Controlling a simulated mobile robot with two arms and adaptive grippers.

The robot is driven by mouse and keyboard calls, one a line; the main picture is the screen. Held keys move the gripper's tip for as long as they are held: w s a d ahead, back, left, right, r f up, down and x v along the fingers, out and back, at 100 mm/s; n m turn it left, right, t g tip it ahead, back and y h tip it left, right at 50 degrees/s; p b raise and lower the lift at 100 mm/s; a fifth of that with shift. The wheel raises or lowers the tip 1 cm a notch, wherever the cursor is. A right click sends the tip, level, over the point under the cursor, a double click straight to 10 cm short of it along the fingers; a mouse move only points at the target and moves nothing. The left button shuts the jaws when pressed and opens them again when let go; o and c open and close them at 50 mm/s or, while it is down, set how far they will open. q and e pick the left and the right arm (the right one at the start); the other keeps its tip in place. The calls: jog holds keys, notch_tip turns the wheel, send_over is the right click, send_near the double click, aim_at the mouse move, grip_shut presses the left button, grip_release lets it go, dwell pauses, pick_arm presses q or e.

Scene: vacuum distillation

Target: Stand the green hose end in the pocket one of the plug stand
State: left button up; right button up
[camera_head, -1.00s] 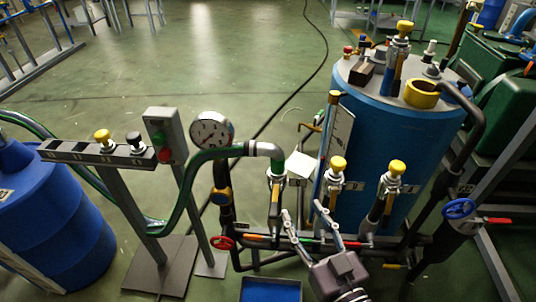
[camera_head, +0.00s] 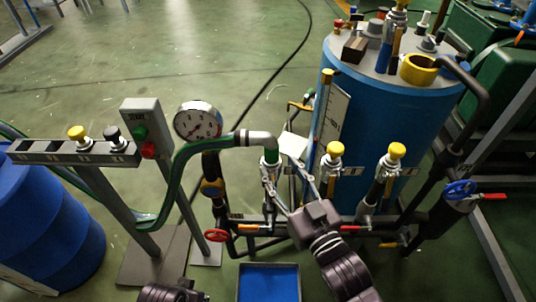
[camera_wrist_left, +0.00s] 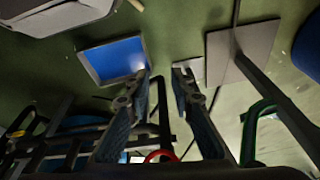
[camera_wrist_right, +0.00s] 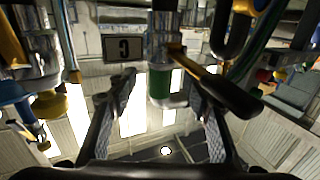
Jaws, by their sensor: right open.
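My right gripper (camera_head: 282,178) is open at this end. In the right wrist view its fingers (camera_wrist_right: 158,82) stand either side of the green band (camera_wrist_right: 160,84); contact is unclear. The plug stand (camera_head: 40,152) is a grey bar on a post at the left, holding a yellow-topped plug (camera_head: 78,135) and a black-topped plug (camera_head: 114,137). My left gripper (camera_wrist_left: 163,80) is open and empty, low at the front.
A blue tank (camera_head: 385,130) with yellow-capped valves (camera_head: 334,150) stands right of the hose end. A pressure gauge (camera_head: 197,121) and a start box (camera_head: 146,125) stand left of it. A blue tray (camera_head: 268,284) lies on the floor. A blue drum (camera_head: 45,235) is below the stand.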

aim_at(275, 160)
jog(key=shift+x, duration=1.95)
pick_arm(q)
notch_tip(275, 160, up, 2)
pick_arm(e)
jog(key=shift+a+r, duration=0.1)
jog(key=shift+r, duration=0.05)
jog(key=shift+c, duration=0.2)
grip_shut()
jog(key=shift+r, duration=0.1)
